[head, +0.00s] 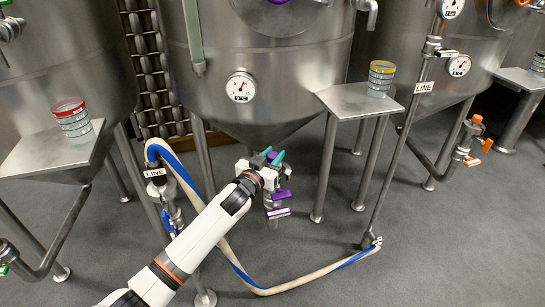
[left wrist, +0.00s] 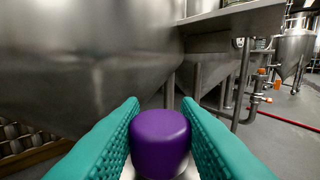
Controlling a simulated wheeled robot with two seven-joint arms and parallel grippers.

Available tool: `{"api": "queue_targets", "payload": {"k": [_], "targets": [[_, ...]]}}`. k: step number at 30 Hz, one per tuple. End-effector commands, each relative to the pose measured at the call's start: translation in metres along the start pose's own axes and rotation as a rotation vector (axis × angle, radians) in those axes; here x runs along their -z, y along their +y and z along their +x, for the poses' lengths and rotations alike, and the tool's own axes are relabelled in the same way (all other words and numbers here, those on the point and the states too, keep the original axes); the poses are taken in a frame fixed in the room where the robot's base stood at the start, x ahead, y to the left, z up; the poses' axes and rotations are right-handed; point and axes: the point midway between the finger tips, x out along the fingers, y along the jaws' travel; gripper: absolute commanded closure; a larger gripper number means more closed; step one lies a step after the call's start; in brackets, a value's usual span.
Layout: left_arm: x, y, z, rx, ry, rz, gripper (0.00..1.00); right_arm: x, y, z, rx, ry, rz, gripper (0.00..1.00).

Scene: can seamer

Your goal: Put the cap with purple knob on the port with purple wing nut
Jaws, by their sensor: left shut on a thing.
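My left gripper (head: 272,157) has teal fingers and is below the middle tank's cone. In the left wrist view its fingers (left wrist: 160,125) are shut on the purple knob (left wrist: 160,138) of the cap. The pale cap body under the knob is mostly hidden. In the head view, purple parts (head: 280,195) show just below and right of the gripper, at the middle tank's outlet. A lower purple piece (head: 278,212) looks like the wing nut on the port. The port itself is mostly hidden, and I cannot tell whether the cap touches it. My right gripper is not in view.
The middle tank (head: 260,80) hangs just above the gripper. Its legs (head: 325,170) stand on both sides. A blue and white hose (head: 235,265) loops over the floor. A shelf (head: 362,101) with stacked discs juts out at right. An orange-fitted outlet (head: 472,140) is farther right.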

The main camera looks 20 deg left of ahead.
Motion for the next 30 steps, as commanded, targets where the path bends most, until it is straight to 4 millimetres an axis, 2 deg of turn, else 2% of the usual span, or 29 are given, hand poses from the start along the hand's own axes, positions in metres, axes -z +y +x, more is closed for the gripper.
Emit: {"api": "queue_targets", "payload": {"k": [5,6,9,10,21,26,30], "targets": [[0.002,0.000,0.000,0.000,-0.002,0.000,0.98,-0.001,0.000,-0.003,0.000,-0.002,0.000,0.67],[0.003,0.000,0.000,0.000,0.000,0.000,0.67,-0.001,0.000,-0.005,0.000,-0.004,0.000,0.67],[0.003,0.000,0.000,0.000,0.000,0.000,0.51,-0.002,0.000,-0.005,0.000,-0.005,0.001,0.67],[0.003,0.000,0.000,0.000,0.000,0.000,0.49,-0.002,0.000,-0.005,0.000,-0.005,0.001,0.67],[-0.001,0.000,-0.001,0.000,0.001,0.000,0.49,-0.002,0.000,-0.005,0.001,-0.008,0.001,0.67],[0.000,0.000,-0.029,0.001,0.004,-0.002,0.49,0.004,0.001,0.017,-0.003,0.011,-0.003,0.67],[-0.001,0.000,-0.061,0.001,0.003,-0.001,0.49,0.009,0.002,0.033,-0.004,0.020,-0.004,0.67]]}}
